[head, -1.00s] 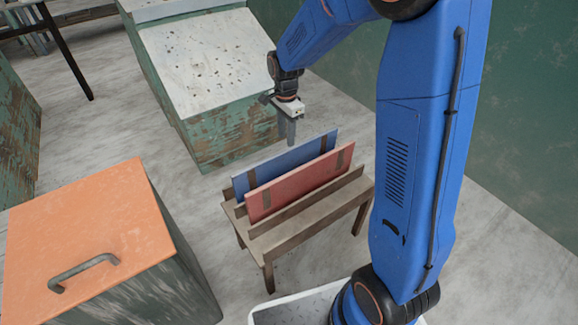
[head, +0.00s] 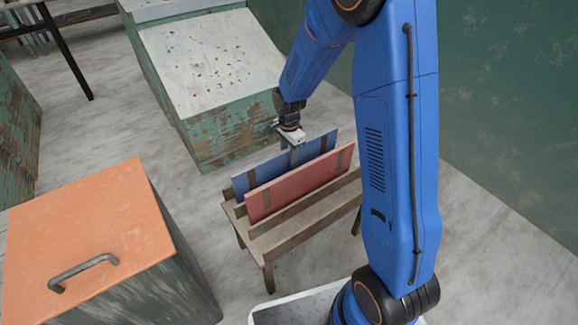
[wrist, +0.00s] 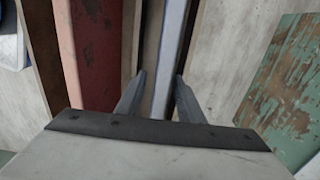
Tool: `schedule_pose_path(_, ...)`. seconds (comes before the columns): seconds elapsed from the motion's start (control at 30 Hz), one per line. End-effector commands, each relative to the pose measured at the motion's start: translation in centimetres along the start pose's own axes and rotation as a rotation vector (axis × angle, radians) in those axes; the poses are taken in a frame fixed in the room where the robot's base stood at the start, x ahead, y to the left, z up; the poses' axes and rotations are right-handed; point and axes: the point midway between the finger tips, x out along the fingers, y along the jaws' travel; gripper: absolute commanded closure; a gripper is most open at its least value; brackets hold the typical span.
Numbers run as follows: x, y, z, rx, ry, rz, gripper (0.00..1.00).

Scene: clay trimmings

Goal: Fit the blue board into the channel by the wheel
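The blue board (head: 262,173) stands on its long edge in a slotted wooden rack (head: 285,238), just behind a red board (head: 285,192). Brown strips cross both boards. My gripper (head: 294,158) is low over the blue board's top edge, near its middle. In the wrist view, the fingers of my gripper (wrist: 158,88) are apart, one on each side of the blue board's edge (wrist: 173,45). A gap shows by the left finger; contact at the right finger is unclear. I cannot make out the wheel or the channel in either view.
The red board (wrist: 92,50) is close to the left finger in the wrist view. A green cabinet (head: 215,140) with a speckled sloping top stands behind the rack. An orange-lidded box (head: 110,225) is at front left. A white tray (head: 270,312) lies at bottom. Floor is open between them.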

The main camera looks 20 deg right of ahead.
Motion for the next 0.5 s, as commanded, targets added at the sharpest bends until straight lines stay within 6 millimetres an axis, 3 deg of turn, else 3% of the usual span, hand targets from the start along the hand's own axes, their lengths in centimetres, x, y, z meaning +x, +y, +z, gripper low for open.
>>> schedule_pose_path(0.23,0.22,0.0,0.0,0.0,0.0,0.0,0.66)
schedule_pose_path(0.27,0.21,0.0,0.0,0.0,0.0,0.0,0.68)
schedule_pose_path(0.4,0.2,0.0,0.0,0.0,0.0,0.0,1.0)
schedule_pose_path(0.5,0.19,0.0,0.0,0.0,0.0,0.0,1.0)
